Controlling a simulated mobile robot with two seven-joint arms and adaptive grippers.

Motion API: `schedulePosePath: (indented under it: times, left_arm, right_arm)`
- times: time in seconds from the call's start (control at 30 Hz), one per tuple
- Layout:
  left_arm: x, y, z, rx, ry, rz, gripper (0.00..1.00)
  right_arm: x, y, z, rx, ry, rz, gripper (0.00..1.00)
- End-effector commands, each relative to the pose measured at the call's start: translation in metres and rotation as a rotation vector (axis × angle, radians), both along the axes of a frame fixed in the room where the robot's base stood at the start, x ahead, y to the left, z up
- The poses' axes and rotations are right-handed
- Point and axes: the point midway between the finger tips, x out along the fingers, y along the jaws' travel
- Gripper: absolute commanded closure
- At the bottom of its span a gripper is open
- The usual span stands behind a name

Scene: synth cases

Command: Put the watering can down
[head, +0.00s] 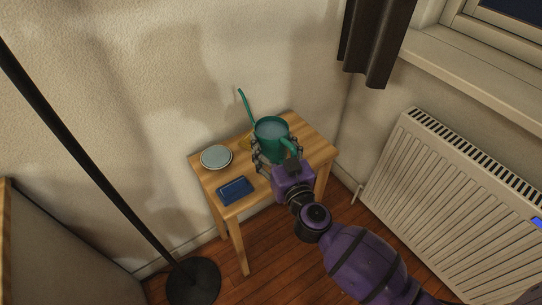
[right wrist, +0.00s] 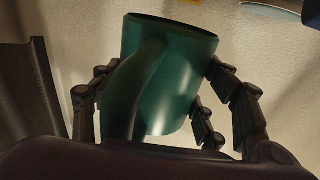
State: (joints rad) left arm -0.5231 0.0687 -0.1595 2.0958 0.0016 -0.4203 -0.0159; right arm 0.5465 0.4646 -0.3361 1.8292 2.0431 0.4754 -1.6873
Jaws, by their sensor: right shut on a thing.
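The green watering can (head: 271,134) is over the right half of a small wooden table (head: 316,151), its long spout pointing up and to the left. My right gripper (head: 272,152) is shut on the can, fingers on both sides of its body. In the right wrist view the can (right wrist: 174,78) fills the middle, with its handle towards the palm and the dark gripper fingers (right wrist: 165,110) on either side. I cannot tell whether the can's base touches the tabletop. My left gripper is not in view.
A pale round dish (head: 216,157) and a blue rectangular item (head: 235,190) lie on the table's left part. A black lamp-like stand (head: 193,283) is at left. A radiator (head: 455,205) is at right, with a dark curtain (head: 374,40) above.

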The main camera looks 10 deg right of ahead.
Motion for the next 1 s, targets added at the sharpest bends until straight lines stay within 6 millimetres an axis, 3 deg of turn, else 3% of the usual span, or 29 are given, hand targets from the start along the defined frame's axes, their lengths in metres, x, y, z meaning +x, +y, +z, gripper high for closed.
schedulePosePath:
  times: [0.1, 0.43, 0.63, 1.0]
  left_arm:
    - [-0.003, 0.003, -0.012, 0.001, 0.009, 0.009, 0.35]
    - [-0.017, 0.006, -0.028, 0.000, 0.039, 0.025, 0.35]
    - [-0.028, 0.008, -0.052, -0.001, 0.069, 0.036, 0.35]
    - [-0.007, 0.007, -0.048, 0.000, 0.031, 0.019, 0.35]
  right_arm:
    - [0.013, -0.001, -0.016, 0.001, -0.004, -0.001, 0.82]
    - [0.030, -0.002, -0.034, 0.001, -0.005, 0.000, 0.82]
    - [0.028, -0.003, -0.061, 0.002, -0.003, -0.001, 0.82]
    - [0.028, -0.002, -0.060, 0.000, -0.007, 0.001, 0.82]
